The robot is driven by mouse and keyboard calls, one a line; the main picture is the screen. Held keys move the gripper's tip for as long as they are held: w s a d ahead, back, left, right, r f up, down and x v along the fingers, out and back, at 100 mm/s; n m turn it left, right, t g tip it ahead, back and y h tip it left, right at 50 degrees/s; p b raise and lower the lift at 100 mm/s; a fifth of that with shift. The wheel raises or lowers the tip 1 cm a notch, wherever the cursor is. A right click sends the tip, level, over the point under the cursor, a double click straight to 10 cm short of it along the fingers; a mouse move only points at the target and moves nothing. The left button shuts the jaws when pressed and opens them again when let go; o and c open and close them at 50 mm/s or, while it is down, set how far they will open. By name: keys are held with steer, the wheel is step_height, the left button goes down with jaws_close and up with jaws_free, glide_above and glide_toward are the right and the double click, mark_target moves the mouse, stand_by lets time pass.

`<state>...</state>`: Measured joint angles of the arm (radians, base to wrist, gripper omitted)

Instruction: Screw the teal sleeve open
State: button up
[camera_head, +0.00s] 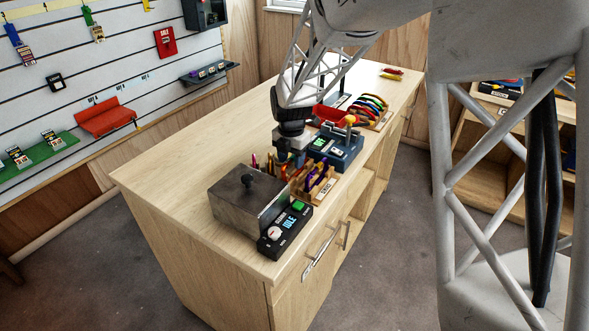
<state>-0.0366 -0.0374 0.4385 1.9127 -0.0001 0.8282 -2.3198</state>
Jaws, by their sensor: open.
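My gripper (284,161) points down over the wooden counter (165,185), just behind a wooden rack of small tools and beside a dark blue device. Its jaws are small and dark here and stand open. I cannot make out the teal sleeve; it is either too small to see or hidden behind my gripper and the nearby items. I cannot tell whether the jaws are around or beside anything.
A grey metal box (243,208) with a black knob and a black control unit (284,232) stand in front. The tool rack (318,186), dark blue device (345,152), red bin (330,113) and colourful gear (371,108) crowd the right edge. The counter's left side is clear.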

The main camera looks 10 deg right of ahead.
steer(key=shift+w+a, duration=0.2)
steer(key=shift+r, duration=1.45)
steer(key=shift+s, duration=0.1)
stand_by(0.5)
steer(key=shift+s+d, duration=0.45)
steer(key=shift+d, duration=0.1)
steer(key=shift+f, duration=0.2)
steer(key=shift+a+f, duration=0.1)
steer(key=shift+f, duration=1.1)
steer(key=shift+w+a, duration=0.45)
steer(key=shift+a, duration=0.05)
stand_by(0.5)
